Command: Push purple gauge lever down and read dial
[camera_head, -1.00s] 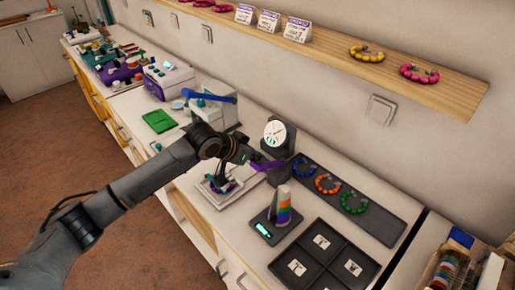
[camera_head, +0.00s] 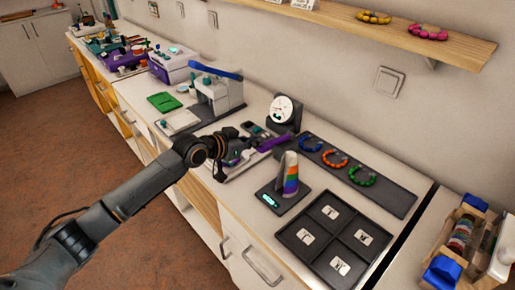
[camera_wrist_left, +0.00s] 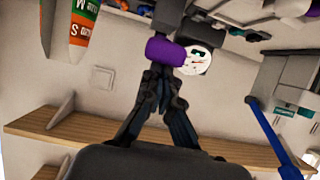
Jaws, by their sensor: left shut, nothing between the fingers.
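The gauge has a round white dial (camera_head: 281,108) on a dark stand at the back of the counter. Its purple lever (camera_head: 275,143) sticks out toward the front left. The left wrist view, upside down, shows the shut, empty fingers (camera_wrist_left: 163,80) pointing at the purple lever (camera_wrist_left: 164,52). I cannot tell whether they touch. The dial (camera_wrist_left: 197,60) sits beside it with a reddish needle; its reading is too small to tell. My right gripper is not in view.
A rainbow-striped cone (camera_head: 291,175) on a dark scale stands right of the lever. A dark board (camera_head: 390,198) holds coloured bracelets. A four-part tray (camera_head: 332,243) lies in front. A press with a blue handle (camera_head: 215,73) stands left.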

